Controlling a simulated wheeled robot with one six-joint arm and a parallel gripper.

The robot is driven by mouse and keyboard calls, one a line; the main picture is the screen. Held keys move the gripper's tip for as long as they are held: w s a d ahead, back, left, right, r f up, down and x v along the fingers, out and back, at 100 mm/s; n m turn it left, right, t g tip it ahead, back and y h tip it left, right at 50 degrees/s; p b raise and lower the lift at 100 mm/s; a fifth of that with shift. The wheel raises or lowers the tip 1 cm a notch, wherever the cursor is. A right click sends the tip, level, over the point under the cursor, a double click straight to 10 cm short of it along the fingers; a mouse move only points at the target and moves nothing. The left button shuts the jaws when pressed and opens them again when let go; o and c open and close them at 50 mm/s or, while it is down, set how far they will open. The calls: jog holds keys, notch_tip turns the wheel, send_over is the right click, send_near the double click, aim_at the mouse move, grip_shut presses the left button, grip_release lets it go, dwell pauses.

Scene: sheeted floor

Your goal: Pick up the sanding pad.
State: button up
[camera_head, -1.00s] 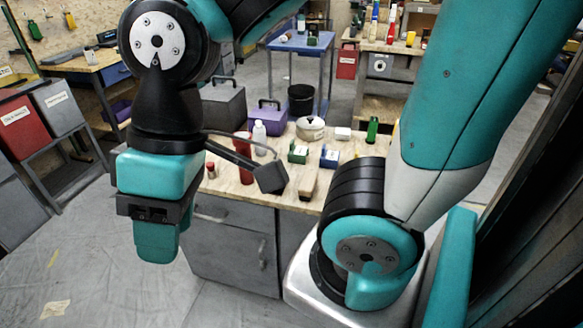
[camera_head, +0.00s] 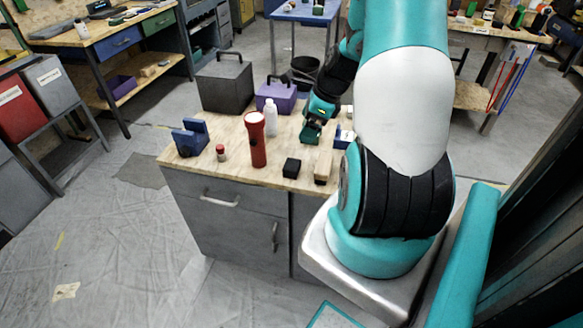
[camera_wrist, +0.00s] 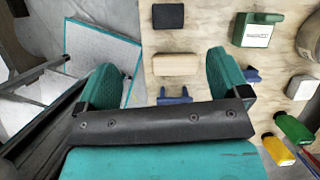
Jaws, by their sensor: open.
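I cannot tell for sure which block is the sanding pad. A small black block (camera_head: 291,168) lies near the bench's front edge; it also shows in the wrist view (camera_wrist: 168,16). A tan block (camera_head: 323,167) lies just right of it; in the wrist view this tan block (camera_wrist: 175,64) appears between my fingers. My gripper (camera_wrist: 164,68) is open and empty, with its two teal fingers spread. In the wrist view the black block is above the gap between them. In the head view my arm hides part of the bench near my gripper.
The wooden bench (camera_head: 183,168) also holds a red flashlight (camera_head: 257,142), white bottle (camera_head: 270,117), red-capped jar (camera_head: 221,153), blue holder (camera_head: 190,138) and purple box (camera_head: 276,97). A labelled green box (camera_wrist: 258,28) and a blue holder (camera_wrist: 175,98) lie near the blocks.

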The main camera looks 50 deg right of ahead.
notch_tip(320, 180, down, 2)
jog(key=s+d+m, duration=0.1)
jog(key=d+m, duration=0.1)
send_over(292, 164)
jog(key=s, duration=0.2)
jog(key=f, duration=0.9)
jog(key=shift+s+d+f, duration=0.1)
jog(key=shift+d+f, duration=0.1)
jog(key=shift+d, duration=0.2)
jog(key=shift+p+x, duration=0.7)
jog(key=shift+x, duration=2.5)
jog(key=shift+d, duration=0.1)
jog(key=shift+c, duration=0.2)
jog(key=c, duration=1)
